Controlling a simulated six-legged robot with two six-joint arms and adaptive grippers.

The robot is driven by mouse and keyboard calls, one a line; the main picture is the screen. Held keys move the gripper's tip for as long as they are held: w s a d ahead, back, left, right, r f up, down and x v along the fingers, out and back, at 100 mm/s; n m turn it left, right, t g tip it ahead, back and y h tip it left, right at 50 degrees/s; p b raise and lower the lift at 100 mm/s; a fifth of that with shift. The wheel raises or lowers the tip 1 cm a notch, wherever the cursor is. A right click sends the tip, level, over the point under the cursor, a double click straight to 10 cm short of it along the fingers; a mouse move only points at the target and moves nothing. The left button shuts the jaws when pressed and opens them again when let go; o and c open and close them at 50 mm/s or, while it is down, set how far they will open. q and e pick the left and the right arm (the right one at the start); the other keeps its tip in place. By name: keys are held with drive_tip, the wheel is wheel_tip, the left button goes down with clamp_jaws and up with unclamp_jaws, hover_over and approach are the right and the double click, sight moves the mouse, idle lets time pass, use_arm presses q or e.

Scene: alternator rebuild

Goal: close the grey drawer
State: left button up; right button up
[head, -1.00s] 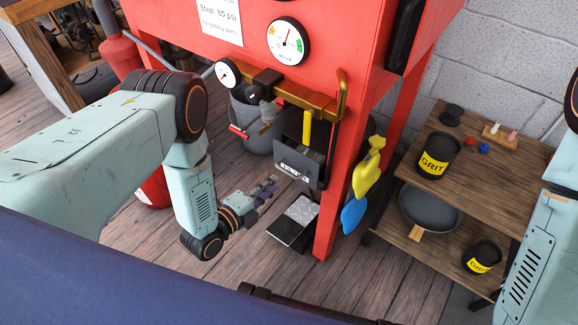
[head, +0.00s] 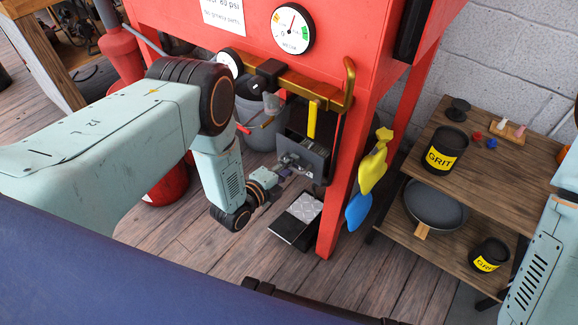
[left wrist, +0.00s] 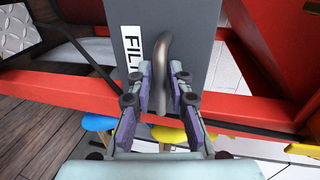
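The grey drawer (head: 312,158) is pulled out below the red cabinet, beside its front leg. In the left wrist view its grey front (left wrist: 192,40) fills the upper middle, with a partly hidden white label and an upright curved metal handle (left wrist: 161,100). My left gripper (head: 288,166) is at the drawer front. In the left wrist view its two fingers (left wrist: 162,72) stand one on each side of the handle; whether they clamp it cannot be told. My right gripper is out of view; only part of my right arm shows at the right edge.
The red leg (head: 342,190) stands just right of the drawer. A black tray with a patterned plate (head: 304,207) lies on the floor below. A grey bucket (head: 262,128) is behind. Yellow and blue scoops (head: 358,210) hang by the leg. A wooden shelf (head: 408,240) stands right.

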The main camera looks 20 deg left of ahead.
use_arm(q)
drive_tip(key=shift+a, duration=0.1)
drive_tip(key=shift+c, duration=0.2)
clamp_jaws()
